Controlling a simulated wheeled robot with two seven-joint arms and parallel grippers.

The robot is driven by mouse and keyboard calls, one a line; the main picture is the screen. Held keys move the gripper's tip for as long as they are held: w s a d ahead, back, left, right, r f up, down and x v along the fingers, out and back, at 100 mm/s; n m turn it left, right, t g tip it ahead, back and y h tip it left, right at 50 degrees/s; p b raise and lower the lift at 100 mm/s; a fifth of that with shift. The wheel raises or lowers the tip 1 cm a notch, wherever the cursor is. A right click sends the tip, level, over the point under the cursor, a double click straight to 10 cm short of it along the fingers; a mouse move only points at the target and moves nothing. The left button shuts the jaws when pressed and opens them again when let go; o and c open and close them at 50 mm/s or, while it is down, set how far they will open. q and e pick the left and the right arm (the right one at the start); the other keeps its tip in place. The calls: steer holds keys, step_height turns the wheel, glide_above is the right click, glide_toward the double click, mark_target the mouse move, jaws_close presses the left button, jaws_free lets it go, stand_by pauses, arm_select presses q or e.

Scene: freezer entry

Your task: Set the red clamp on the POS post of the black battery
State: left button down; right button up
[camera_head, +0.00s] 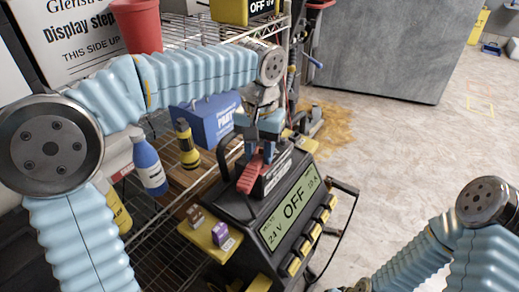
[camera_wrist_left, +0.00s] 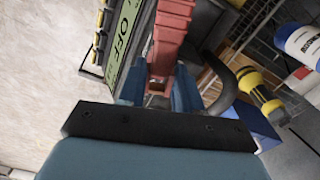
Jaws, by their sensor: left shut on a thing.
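My left gripper (camera_head: 258,146) is shut on the red clamp (camera_head: 250,177), which hangs down from its fingers in the head view. In the left wrist view the clamp (camera_wrist_left: 172,28) extends away between the blue fingers of the gripper (camera_wrist_left: 158,90). Behind the clamp is a black box with a white label (camera_head: 279,172), at the top of a black unit with a lit green display (camera_head: 292,208) reading 24 V, OFF, 10 A. I cannot tell whether this box is the battery. The clamp overlaps it in view; contact is unclear. No POS marking is readable. My right gripper is out of view.
A purple block (camera_head: 220,233) and a brown block (camera_head: 195,214) sit on a yellow ledge left of the display. A blue box (camera_head: 207,118), a yellow-black flashlight (camera_head: 187,145) and a blue-white bottle (camera_head: 149,166) stand on the wire rack. Open floor lies right.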

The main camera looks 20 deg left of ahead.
mark_target(260, 155)
arm_select(q)
steer(key=shift+f+b, duration=0.8)
steer(key=shift+f, duration=0.6)
steer(key=c, duration=0.7)
jaws_free()
step_height(260, 155, up, 14)
steer(key=shift+f+p, duration=0.1)
steer(key=shift+p, duration=1.15)
